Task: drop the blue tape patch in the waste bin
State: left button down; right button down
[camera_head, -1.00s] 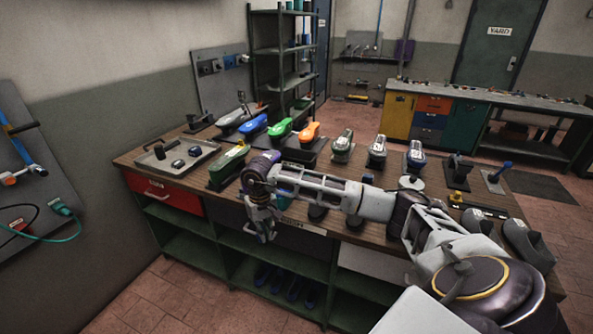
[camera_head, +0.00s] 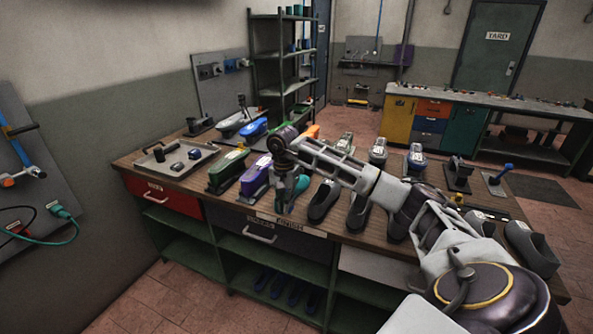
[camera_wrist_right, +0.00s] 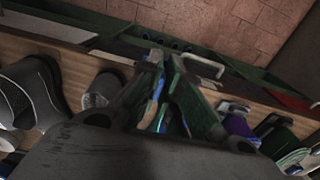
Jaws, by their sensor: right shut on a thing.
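My right gripper (camera_head: 288,197) hangs over the front edge of the workbench, beside the purple shoe-shaped item. In the right wrist view its two fingers (camera_wrist_right: 172,95) are close together, with a thin strip of blue between them. I take this strip for the blue tape patch (camera_wrist_right: 158,90), though it is mostly hidden by the fingers. In the head view the patch is too small to make out. I cannot pick out a waste bin in either view. My left gripper is not in view.
The workbench (camera_head: 130,160) carries a tray (camera_head: 172,168) at left, a green item (camera_head: 228,167), a purple item (camera_head: 256,172) and dark shoes (camera_head: 323,200). A red drawer (camera_head: 165,196) and open shelves are below. Brick floor (camera_head: 160,300) in front is clear.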

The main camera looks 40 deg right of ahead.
jog(key=m, duration=0.2)
jog(key=d+m, duration=0.1)
jog(key=m, duration=0.1)
jog(key=shift+s+r, duration=0.15)
jog(key=shift+r, duration=0.1)
jog(key=m, duration=0.4)
jog(key=shift+s+d, duration=0.1)
jog(key=shift+s, duration=0.2)
jog(key=m, duration=0.5)
jog(key=shift+s, duration=0.35)
jog(key=shift+s+m, duration=0.1)
jog(key=shift+m, duration=2)
jog(key=shift+m, duration=0.5)
jog(key=shift+d, duration=0.1)
